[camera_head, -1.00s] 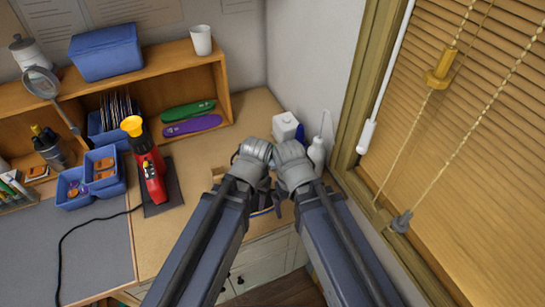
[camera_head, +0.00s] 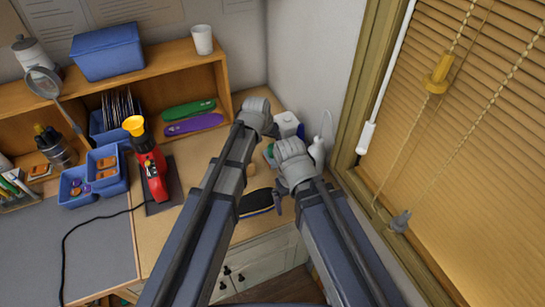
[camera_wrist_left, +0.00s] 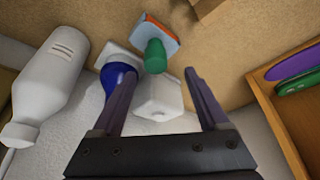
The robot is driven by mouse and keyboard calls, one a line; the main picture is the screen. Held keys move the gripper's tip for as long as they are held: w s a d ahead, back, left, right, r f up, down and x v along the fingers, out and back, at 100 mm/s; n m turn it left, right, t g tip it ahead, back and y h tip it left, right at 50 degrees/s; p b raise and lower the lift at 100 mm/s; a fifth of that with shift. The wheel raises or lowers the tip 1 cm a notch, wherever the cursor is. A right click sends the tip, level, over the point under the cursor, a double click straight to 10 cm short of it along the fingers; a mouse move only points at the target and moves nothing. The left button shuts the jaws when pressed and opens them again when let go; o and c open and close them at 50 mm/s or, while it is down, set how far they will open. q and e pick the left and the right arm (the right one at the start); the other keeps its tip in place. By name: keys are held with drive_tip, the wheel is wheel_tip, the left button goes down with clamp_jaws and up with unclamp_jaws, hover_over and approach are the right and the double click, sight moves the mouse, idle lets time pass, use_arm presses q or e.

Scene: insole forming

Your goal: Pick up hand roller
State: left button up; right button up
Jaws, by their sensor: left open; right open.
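A tool with a green handle (camera_wrist_left: 155,56) and a flat blue-and-orange head (camera_wrist_left: 150,33) lies at the top middle of the left wrist view. I cannot tell for sure whether it is the hand roller. My left gripper (camera_wrist_left: 162,98) is open, with its fingers spread below and either side of that tool, nothing held. In the head view my left gripper (camera_head: 268,124) is over the back right of the bench. My right gripper (camera_head: 279,190) is open, nearer the front; its fingers are partly hidden.
A white block-shaped container (camera_wrist_left: 160,98), a blue-capped bottle (camera_wrist_left: 117,76) and a white bottle (camera_wrist_left: 47,88) stand by the wall. A dark oval pad (camera_head: 257,203) lies near the front edge. A red heat tool (camera_head: 150,168) and wooden shelf (camera_head: 226,95) are to the left.

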sight(273, 146)
use_arm(q)
drive_tip(key=shift+s+d+b+x, duration=0.1)
drive_tip(key=shift+b+x, duration=1.15)
drive_tip(key=shift+x, duration=0.05)
drive_tip(key=shift+s+d+b+x, duration=0.15)
drive_tip(key=shift+b+x, duration=1.1)
drive_tip(key=shift+x, duration=0.05)
clamp_jaws()
